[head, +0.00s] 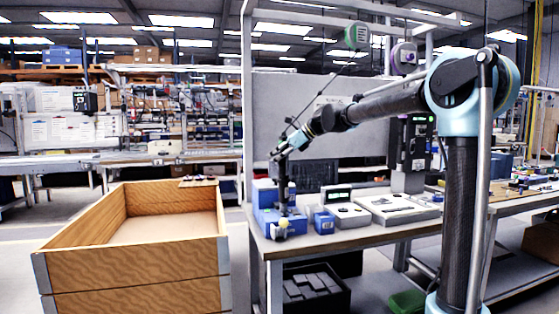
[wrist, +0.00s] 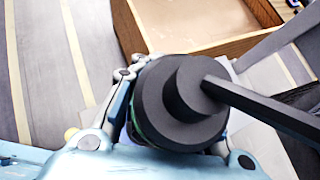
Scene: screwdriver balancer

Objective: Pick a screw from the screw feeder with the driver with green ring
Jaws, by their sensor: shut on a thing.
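My gripper (head: 283,152) is at the end of my arm, above the left end of the workbench. In the wrist view its fingers close around a black cylindrical driver (wrist: 185,100). A sliver of green ring (wrist: 139,128) shows at the driver's lower left edge. In the head view the driver (head: 283,184) hangs roughly upright below my gripper, over blue boxes (head: 266,215). A small blue unit (head: 323,222) and a white unit with a dark display (head: 338,196) stand to its right. I cannot tell which is the screw feeder. The driver's tip and any screw are unclear.
A green balancer (head: 356,36) hangs overhead, with a line running down toward my gripper. A purple balancer (head: 403,56) hangs to its right. White trays (head: 398,207) lie on the bench (head: 345,240). A large wooden crate (head: 135,262) stands left of the bench.

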